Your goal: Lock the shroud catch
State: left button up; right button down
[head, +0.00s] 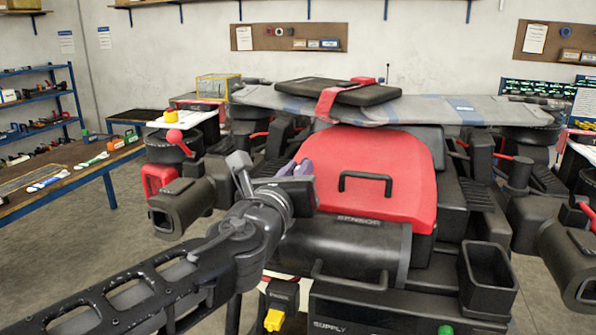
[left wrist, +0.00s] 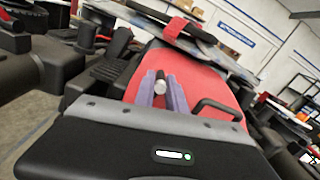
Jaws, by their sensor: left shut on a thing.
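The red shroud (head: 390,165) lies closed over the middle of the drone, with a black handle (head: 365,178) on top. It also shows in the left wrist view (left wrist: 203,82), behind my fingers. My left gripper (head: 305,168) is at the shroud's left edge. In the left wrist view its purple fingers (left wrist: 167,92) are shut on a small grey knob-like part (left wrist: 160,84), which appears to be the catch. In the head view my gripper hides the catch, so I cannot tell its position. My right gripper is not in view.
A grey panel (head: 440,106) with a black pad (head: 345,91) and red strap lies across the drone behind the shroud. Black barrel-shaped parts (head: 183,205) flank both sides. An open black bin (head: 487,280) stands front right. A workbench (head: 60,170) is at the left.

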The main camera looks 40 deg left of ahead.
pick_arm(q)
grip_shut()
jog(key=shift+d+f+n+y, duration=0.1)
jog(key=shift+n+y, duration=0.3)
jog(key=shift+y, duration=0.2)
jog(key=n+g+y, duration=0.1)
jog(key=n+g+y+b, duration=0.1)
jog(key=y, duration=0.1)
jog(key=n+g+y, duration=0.1)
jog(key=shift+w+d+f+y, duration=0.1)
jog(key=shift+w+d+y, duration=0.2)
jog(key=shift+d, duration=0.05)
jog(key=shift+w+d+n+g+y, duration=0.15)
jog(key=shift+n+g+y, duration=1.55)
jog(key=shift+g, duration=0.3)
jog(key=o, duration=0.7)
grip_release()
jog(key=shift+c, duration=0.2)
